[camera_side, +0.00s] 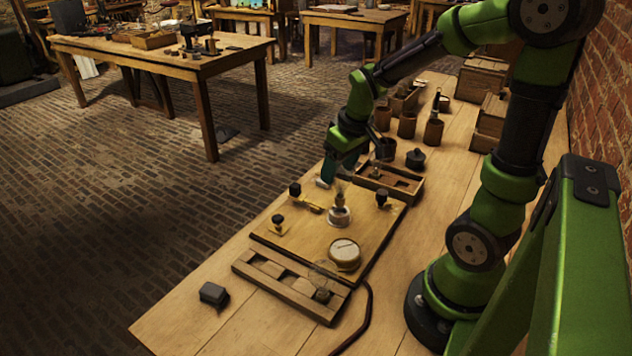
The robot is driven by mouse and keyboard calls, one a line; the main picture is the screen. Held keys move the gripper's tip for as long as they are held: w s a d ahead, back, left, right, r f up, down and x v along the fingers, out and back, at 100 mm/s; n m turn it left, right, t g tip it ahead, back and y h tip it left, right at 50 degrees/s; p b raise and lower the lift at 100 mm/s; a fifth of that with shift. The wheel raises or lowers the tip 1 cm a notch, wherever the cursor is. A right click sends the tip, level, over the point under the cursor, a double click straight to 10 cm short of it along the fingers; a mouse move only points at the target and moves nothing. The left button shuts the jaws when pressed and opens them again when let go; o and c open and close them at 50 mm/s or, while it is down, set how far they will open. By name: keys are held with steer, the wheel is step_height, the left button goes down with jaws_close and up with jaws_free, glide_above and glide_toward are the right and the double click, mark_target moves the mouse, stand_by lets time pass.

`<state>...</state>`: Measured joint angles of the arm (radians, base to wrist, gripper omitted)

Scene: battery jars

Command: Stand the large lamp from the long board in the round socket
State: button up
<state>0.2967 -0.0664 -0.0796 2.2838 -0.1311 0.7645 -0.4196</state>
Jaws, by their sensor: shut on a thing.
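My gripper (338,176) points down over the square wooden panel and is shut on a lamp. The lamp's brass-coloured base (340,200) shows below the fingers; its glass is faint and mostly hidden. The lamp looks upright over the round socket (340,217), a pale ring on the panel. I cannot tell whether the base is touching the socket or just above it. The long board (250,270) lies along the panel's front edge, with several recesses. Another lamp with a clear round glass (323,270) stands at its right end.
The panel (290,238) also carries a round dial (344,253), black-topped posts (382,198) and a small brass switch. A divided wooden tray (402,185) stands behind it. A dark block (213,294) lies at front left. A dark cable (366,315) runs at front right.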

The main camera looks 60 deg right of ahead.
mark_target(339, 179)
steer(key=shift+f, duration=1.2)
steer(key=shift+f, duration=0.65)
stand_by(0.4)
steer(key=o, duration=0.9)
steer(key=shift+r, duration=0.15)
steer(key=shift+v, duration=5.4)
